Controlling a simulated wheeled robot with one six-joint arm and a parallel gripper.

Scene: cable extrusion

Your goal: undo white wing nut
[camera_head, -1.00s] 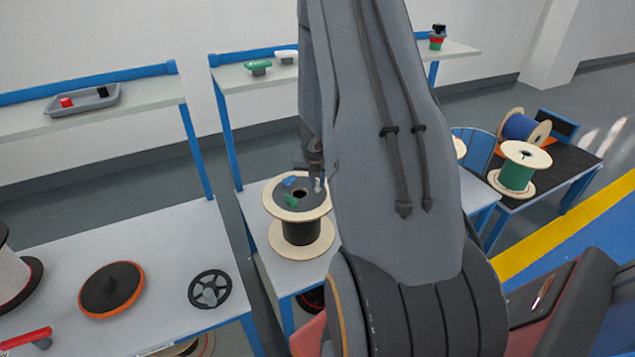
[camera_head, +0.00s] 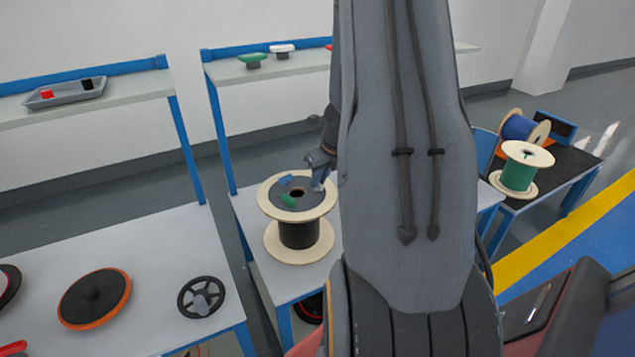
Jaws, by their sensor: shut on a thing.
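The wooden spool (camera_head: 299,236) wound with black stands upright on the middle table. On its dark top lie a blue wing nut (camera_head: 286,179) and a green wing nut (camera_head: 288,201), with a dark hole between them. My gripper (camera_head: 320,177) is at the right side of the spool's top, pointing down. It is shut on the white wing nut (camera_head: 319,185), of which only a small pale part shows between the fingers. I cannot tell whether the white wing nut touches the spool. My arm hides what lies to the right of the spool.
A shelf behind holds a green-topped (camera_head: 252,58) and a white-topped piece (camera_head: 281,49). A grey tray (camera_head: 62,95) is on the left shelf. The left table bears an orange-rimmed disc (camera_head: 95,298) and a black handwheel (camera_head: 202,297). A green spool (camera_head: 518,172) stands at right.

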